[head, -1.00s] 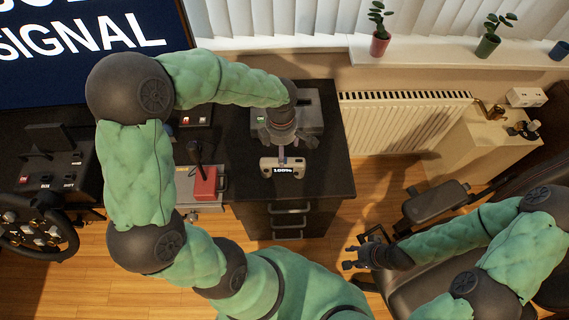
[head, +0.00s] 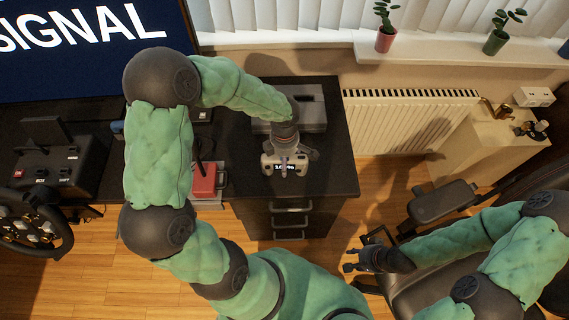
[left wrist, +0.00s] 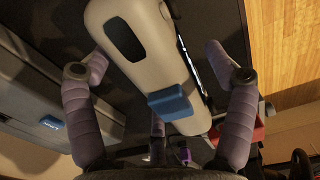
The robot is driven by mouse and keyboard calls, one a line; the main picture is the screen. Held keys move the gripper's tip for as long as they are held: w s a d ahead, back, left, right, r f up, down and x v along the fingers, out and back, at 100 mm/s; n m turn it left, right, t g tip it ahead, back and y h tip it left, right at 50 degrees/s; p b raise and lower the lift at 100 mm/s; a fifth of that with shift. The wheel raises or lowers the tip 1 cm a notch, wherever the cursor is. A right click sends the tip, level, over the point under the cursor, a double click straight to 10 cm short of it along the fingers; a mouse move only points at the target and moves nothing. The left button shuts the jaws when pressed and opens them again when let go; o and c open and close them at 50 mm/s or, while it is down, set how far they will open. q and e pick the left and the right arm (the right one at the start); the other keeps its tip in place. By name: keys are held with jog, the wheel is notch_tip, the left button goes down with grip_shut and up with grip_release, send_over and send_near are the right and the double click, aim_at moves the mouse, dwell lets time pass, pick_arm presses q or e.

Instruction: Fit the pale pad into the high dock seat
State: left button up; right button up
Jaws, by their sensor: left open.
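The pale pad (head: 270,169), a light controller-like body with a small lit display, lies on the black desk top. My left gripper (head: 290,158) is right over it. In the left wrist view the pad (left wrist: 140,45) lies between the spread fingers of my left gripper (left wrist: 155,95), with a blue block on its end. A grey box (head: 312,106), perhaps the dock, stands behind the pad, partly hidden by my arm; I cannot tell its seats apart. It also shows in the left wrist view (left wrist: 30,85). My right gripper (head: 358,260) is empty with fingers apart, far from the pad.
A red box (head: 205,182) is left of the pad. A steering wheel (head: 30,222) and a black control box (head: 60,165) are further left. A radiator (head: 405,125) and a dark chair (head: 440,200) lie to the right. Some desk top right of the pad is clear.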

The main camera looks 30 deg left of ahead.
pick_arm(q)
jog(key=c, duration=1.5)
jog(key=shift+o, duration=0.2)
jog(key=shift+r, duration=0.1)
